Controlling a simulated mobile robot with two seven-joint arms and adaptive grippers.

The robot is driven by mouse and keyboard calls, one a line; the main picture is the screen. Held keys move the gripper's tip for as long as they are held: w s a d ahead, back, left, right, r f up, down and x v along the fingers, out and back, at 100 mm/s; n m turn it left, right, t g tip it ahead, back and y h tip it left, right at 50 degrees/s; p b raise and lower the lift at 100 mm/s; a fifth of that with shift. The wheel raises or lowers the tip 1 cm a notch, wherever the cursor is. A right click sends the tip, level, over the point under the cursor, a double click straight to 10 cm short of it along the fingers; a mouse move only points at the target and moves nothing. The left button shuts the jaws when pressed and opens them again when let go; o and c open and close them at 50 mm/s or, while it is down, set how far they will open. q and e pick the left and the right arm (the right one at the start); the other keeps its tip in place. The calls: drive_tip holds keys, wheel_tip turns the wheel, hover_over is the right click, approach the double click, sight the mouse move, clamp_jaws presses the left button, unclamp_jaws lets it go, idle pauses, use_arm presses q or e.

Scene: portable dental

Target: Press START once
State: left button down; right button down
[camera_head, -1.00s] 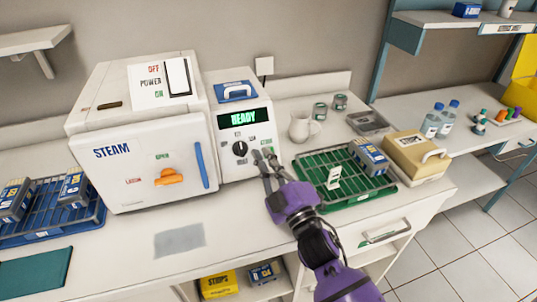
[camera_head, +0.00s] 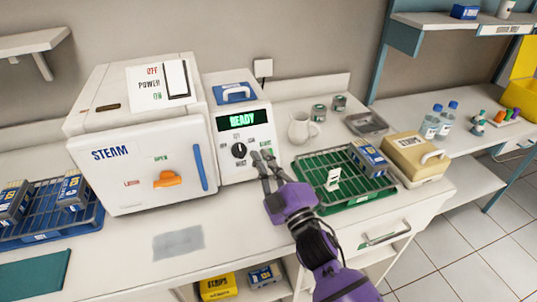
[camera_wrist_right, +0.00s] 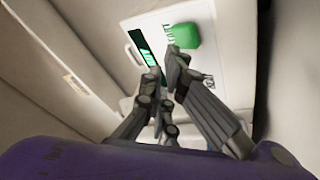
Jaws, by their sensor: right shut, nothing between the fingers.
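The steam sterilizer (camera_head: 140,160) stands on the counter, with a control panel (camera_head: 240,170) on its right side. The panel's display (camera_head: 238,119) reads READY in green, above a dark knob (camera_head: 239,150). My right gripper (camera_head: 262,157) is shut and empty in front of the panel's right edge, right of the knob. In the right wrist view, a green button (camera_wrist_right: 185,36), its label partly hidden, lies just beyond the fingertips (camera_wrist_right: 166,65). I cannot tell whether they touch it. In the head view the fingers mostly hide the button. My left gripper is out of view.
A green wire rack (camera_head: 325,197) with a blue box stands right of my right gripper. A white jug (camera_head: 302,127), a metal tray (camera_head: 366,123) and a tan case (camera_head: 418,160) are behind and beside it. A blue rack (camera_head: 90,225) is at left. The front counter is mostly clear.

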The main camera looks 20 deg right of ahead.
drive_tip(key=shift+w+f, duration=0.1)
idle(0.5)
drive_tip(key=shift+w+f, duration=0.15)
drive_tip(key=shift+w, duration=0.15)
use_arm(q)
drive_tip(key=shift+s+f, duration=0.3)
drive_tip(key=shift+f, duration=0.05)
use_arm(e)
drive_tip(key=shift+w+f, duration=0.2)
drive_tip(key=shift+w, duration=0.15)
idle(0.4)
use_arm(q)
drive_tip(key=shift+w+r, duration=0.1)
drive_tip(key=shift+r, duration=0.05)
use_arm(e)
drive_tip(key=shift+s, duration=0.1)
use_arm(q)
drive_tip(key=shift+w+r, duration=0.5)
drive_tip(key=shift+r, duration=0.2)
use_arm(e)
drive_tip(key=shift+s+r, duration=0.4)
drive_tip(key=shift+s, duration=0.25)
use_arm(q)
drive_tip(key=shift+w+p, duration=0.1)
drive_tip(key=shift+p, duration=0.25)
use_arm(e)
drive_tip(key=shift+r, duration=0.1)
